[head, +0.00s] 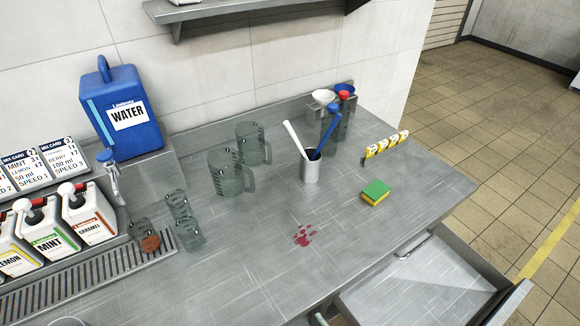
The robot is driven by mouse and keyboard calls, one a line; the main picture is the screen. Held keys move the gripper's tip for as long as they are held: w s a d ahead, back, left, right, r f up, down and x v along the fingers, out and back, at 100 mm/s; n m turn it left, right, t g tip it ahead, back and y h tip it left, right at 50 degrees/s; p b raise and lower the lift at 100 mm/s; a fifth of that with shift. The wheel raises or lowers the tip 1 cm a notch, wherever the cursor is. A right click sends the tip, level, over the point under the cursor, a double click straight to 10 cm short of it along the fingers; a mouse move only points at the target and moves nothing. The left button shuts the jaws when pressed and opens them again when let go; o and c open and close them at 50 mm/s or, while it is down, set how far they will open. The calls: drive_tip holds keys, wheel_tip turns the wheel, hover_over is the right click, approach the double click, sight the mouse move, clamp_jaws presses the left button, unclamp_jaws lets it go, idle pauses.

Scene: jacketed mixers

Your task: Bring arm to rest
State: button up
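My gripper and arm are not clearly in view in the head view. The task names no object other than the arm. The steel counter (270,275) fills the middle of the view. On it, a green and yellow sponge (375,192) lies to the right of a red stain (305,235). A steel cup (310,168) holding a white and a dark blue utensil stands behind the stain.
Two clear jugs (228,175) and several small glasses (188,234) stand left of centre. A blue water canister (125,115) and syrup bottles (88,218) line the left. An open drawer (425,290) juts out at the lower right. Tiled floor (480,120) shows beyond.

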drive_tip(key=s+d+r+m+t+h, duration=0.2)
drive_tip(key=s+d+m+h, duration=0.3)
drive_tip(key=s+d, duration=1.1)
drive_tip(key=s+h, duration=0.1)
drive_tip(key=s, duration=0.2)
drive_tip(key=shift+s+r+h, duration=0.2)
drive_tip(key=shift+r+h, duration=0.1)
drive_tip(key=shift+r, duration=0.05)
